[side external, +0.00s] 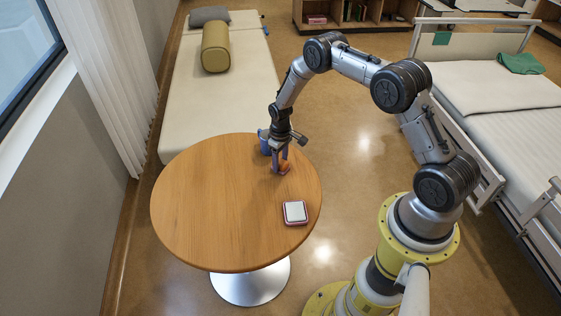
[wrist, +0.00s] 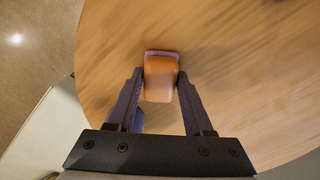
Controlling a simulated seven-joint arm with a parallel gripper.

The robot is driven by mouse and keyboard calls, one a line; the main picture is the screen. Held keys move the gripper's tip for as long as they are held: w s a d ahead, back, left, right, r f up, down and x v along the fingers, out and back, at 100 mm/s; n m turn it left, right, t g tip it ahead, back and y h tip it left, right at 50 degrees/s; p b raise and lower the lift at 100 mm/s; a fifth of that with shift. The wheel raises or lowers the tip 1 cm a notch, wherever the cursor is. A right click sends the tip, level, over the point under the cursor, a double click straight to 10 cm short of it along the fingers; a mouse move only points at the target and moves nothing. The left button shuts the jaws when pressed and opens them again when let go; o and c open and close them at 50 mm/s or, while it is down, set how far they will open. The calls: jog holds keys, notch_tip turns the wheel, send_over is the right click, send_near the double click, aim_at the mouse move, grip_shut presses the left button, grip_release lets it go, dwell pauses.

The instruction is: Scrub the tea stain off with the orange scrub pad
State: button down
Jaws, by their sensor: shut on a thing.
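The orange scrub pad (wrist: 160,80) is between the two fingers of my gripper (wrist: 160,74) in the wrist view, with a pinkish edge showing at its far end. In the side view, my gripper (side external: 281,167) points down at the back right of the round wooden table (side external: 205,205), and the pad (side external: 286,169) shows as a small orange patch at the fingertips. The pad is at or very close to the tabletop; I cannot tell if it touches. No tea stain can be made out in either view; it may be hidden under the pad.
A blue cup-like thing (side external: 264,141) stands just behind my gripper, near the table's back edge. A white square item with a red rim (side external: 295,212) lies near the right edge. The table's left and front are clear. Beds stand behind and at right.

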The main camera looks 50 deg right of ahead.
aim_at(286, 191)
jog(key=shift+s+a, duration=3.55)
jog(key=shift+s, duration=0.1)
notch_tip(286, 191, up, 8)
jog(key=shift+w, duration=0.15)
